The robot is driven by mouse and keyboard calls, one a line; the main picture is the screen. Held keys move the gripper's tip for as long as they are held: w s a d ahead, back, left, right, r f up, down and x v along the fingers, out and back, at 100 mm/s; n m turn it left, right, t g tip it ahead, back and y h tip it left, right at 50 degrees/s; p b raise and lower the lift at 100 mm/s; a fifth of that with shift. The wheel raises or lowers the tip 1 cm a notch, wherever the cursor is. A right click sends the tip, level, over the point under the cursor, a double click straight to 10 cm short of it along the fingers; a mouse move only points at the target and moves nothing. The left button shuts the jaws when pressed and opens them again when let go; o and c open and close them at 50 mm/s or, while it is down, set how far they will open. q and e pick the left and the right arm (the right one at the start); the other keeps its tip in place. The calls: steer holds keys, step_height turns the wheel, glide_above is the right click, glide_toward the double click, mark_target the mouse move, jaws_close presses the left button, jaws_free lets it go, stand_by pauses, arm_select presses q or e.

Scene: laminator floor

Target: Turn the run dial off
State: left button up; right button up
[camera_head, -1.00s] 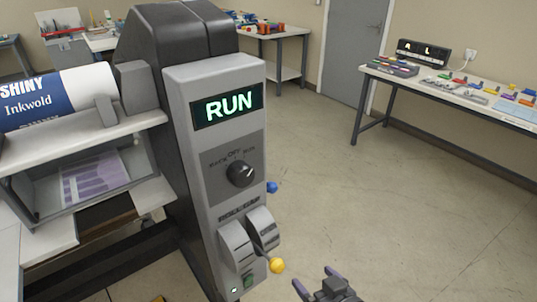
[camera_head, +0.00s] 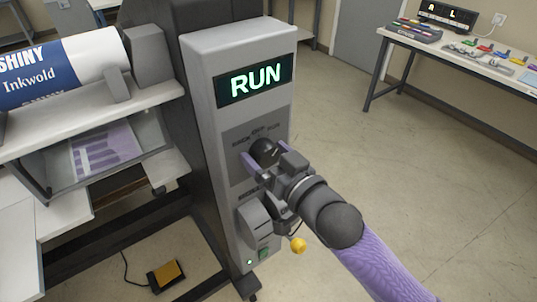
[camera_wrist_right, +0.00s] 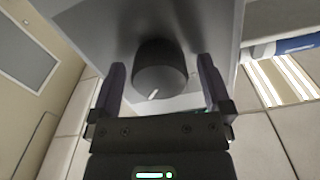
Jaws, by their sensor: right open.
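The run dial (camera_head: 263,150) is a round black knob on the grey control panel, under a lit display (camera_head: 255,79) that reads RUN. The labels BACK, OFF and RUN arc above the knob. My right gripper (camera_head: 266,160) is at the dial, its purple fingers open on either side of it. In the right wrist view the dial (camera_wrist_right: 160,68) sits between the two spread fingers (camera_wrist_right: 160,88), with a gap on each side and a white pointer mark on its face. In the head view the gripper covers the lower part of the dial. My left gripper is not in view.
Below the dial are a roll-gap lever with a yellow ball (camera_head: 298,245) and a green button (camera_head: 263,254). A yellow foot pedal (camera_head: 166,276) lies on the floor. A printed roll (camera_head: 62,68) is at left.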

steer(key=shift+c, duration=0.4)
steer(key=c, duration=1.1)
steer(key=shift+n+p, duration=0.4)
steer(key=shift+c, duration=0.2)
steer(key=shift+r+n+p, duration=0.1)
steer(key=shift+n+p, duration=0.65)
steer(key=shift+n, duration=0.35)
steer(key=n+p, duration=0.2)
steer(key=n, duration=0.1)
steer(key=shift+n, duration=1.1)
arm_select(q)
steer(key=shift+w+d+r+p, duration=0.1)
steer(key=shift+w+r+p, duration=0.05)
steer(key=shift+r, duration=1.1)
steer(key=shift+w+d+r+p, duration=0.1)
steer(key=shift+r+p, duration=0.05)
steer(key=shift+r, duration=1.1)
arm_select(e)
steer(key=shift+n, duration=0.4)
